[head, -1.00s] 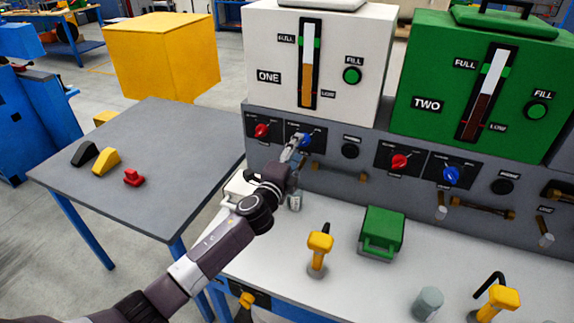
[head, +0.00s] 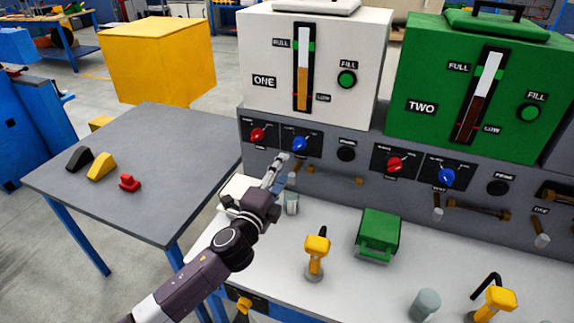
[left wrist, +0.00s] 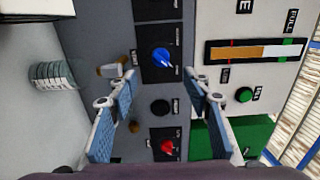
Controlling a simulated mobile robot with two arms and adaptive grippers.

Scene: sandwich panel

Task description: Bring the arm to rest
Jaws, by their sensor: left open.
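My left gripper (head: 276,170) is in front of the grey control panel (head: 222,140), just below the blue knob (head: 300,144) under the white tank labelled ONE. In the left wrist view my left gripper (left wrist: 160,95) has its two fingers spread apart with nothing between them. The blue knob (left wrist: 161,57) shows beyond the fingertips there, apart from them, and a red knob (left wrist: 167,147) shows below. My left arm (head: 215,262) reaches in from the bottom left over the bench. My right gripper does not show.
A grey jar (head: 291,203) stands on the white bench close to my left gripper. A yellow-handled tool (head: 316,250), a green box (head: 379,232) and another jar (head: 425,303) stand further right. A grey table (head: 150,190) with several coloured blocks is at left.

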